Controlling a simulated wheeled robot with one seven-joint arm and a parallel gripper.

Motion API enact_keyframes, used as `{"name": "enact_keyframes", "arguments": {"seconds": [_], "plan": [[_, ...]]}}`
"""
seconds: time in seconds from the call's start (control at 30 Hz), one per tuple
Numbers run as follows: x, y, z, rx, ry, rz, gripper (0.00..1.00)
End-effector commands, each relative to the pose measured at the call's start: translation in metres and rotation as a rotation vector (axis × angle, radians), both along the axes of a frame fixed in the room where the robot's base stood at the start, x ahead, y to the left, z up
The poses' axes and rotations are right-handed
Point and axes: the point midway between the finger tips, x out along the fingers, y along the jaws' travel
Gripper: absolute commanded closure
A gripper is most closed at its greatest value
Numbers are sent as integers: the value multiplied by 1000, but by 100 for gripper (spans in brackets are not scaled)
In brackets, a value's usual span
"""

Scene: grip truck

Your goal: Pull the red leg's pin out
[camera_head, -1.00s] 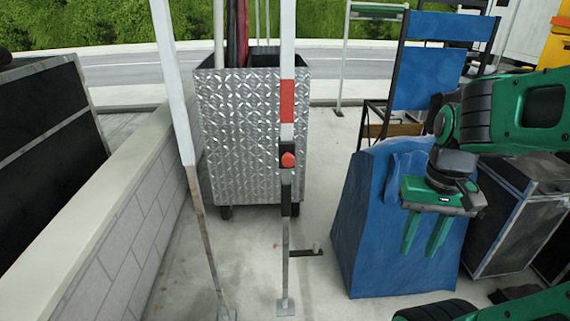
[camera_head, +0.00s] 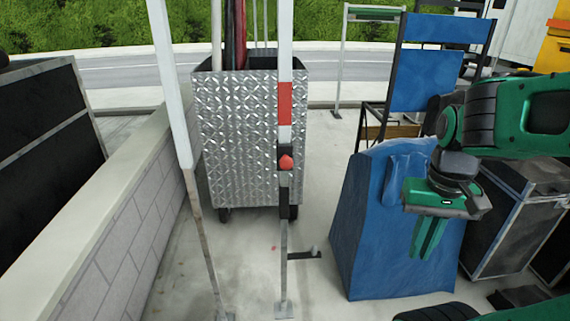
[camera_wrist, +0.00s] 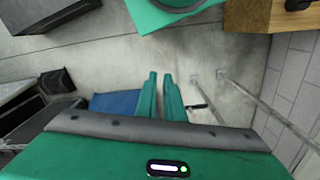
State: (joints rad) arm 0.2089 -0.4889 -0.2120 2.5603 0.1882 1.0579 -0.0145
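The leg with the red band (camera_head: 285,103) stands upright left of centre in the head view. Its red knob-shaped pin (camera_head: 286,162) sits in a black collar below the band. My gripper (camera_head: 427,258) hangs to the right of the leg, in front of the blue-covered box, well apart from the pin. Its green fingers point down with only a narrow gap between them and hold nothing. In the wrist view the fingers (camera_wrist: 160,76) show the same narrow gap. Two thin poles stand to their right there; I cannot make out the pin.
A pale leg without a red band (camera_head: 188,150) stands to the left, beside a low block wall (camera_head: 100,220). A metal-plate cart (camera_head: 245,135) stands behind the red leg. A blue-covered box (camera_head: 370,235) and black cases (camera_head: 515,215) are at right.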

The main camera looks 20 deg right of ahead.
Motion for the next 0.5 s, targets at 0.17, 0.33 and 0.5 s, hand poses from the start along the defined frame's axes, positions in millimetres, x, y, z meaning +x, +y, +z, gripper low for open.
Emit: {"name": "enact_keyframes", "arguments": {"seconds": [0.17,0.33,0.5], "plan": [[61,-1,33,-57,-69,71,100],[174,34,86,-124,-194,205,100],[266,101,132,-150,-320,322,100]]}}
